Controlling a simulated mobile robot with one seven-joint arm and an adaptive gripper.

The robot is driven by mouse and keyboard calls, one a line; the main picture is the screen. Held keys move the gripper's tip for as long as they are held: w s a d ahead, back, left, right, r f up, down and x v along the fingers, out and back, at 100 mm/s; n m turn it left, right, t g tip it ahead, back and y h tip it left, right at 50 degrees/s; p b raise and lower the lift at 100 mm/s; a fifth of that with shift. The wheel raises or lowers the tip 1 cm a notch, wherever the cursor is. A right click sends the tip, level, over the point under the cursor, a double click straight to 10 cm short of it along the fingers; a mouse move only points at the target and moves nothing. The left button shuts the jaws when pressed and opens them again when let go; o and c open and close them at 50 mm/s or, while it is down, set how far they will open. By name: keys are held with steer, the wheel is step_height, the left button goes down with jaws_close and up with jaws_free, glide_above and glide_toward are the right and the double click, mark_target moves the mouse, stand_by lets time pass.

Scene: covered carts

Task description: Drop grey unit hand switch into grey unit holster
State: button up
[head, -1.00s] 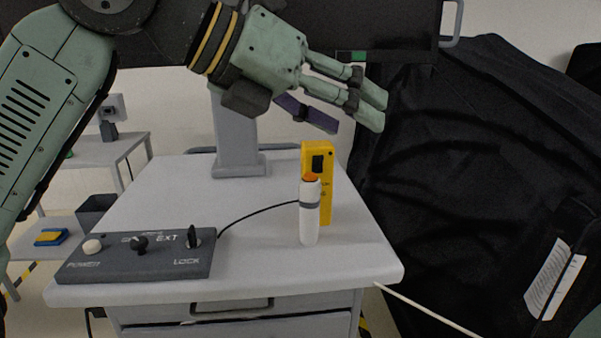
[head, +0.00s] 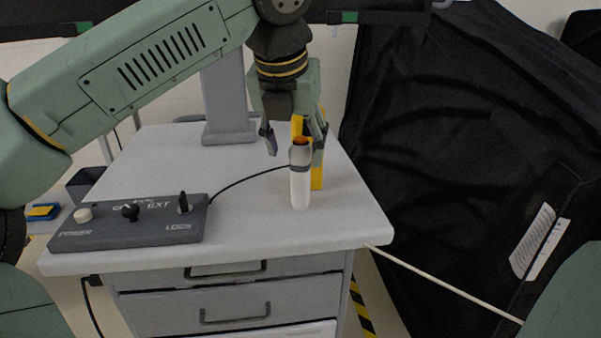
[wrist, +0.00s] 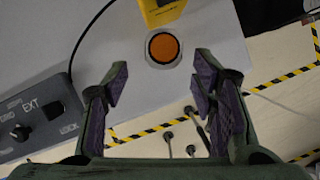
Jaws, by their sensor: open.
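The hand switch (head: 300,188) is a white upright cylinder with a grey band and an orange top, standing on the cart near its right front. In the wrist view its orange button (wrist: 164,48) shows from above, ahead of the fingertips. A yellow upright block (head: 317,177) stands just behind it, partly hidden; it also shows in the wrist view (wrist: 160,10). I cannot tell whether this block is the holster. My gripper (head: 296,140) points down, open and empty, its fingers around or just behind the switch's top in the head view.
The grey control unit (head: 128,222) lies at the cart's left front, with a black cable (head: 245,183) running toward the switch. The grey cart top (head: 235,230) is clear between them. A black cover (head: 450,130) hangs at right. A grey post (head: 228,100) stands behind.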

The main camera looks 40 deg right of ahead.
mark_target(301, 176)
steer(key=shift+d+p+x, duration=0.15)
steer(key=shift+p+x, duration=0.05)
steer(key=shift+x, duration=0.8)
steer(key=shift+d+p+x, duration=0.15)
steer(key=shift+x, duration=0.8)
steer(key=shift+r, duration=0.1)
steer(key=shift+c, duration=0.4)
jaws_close()
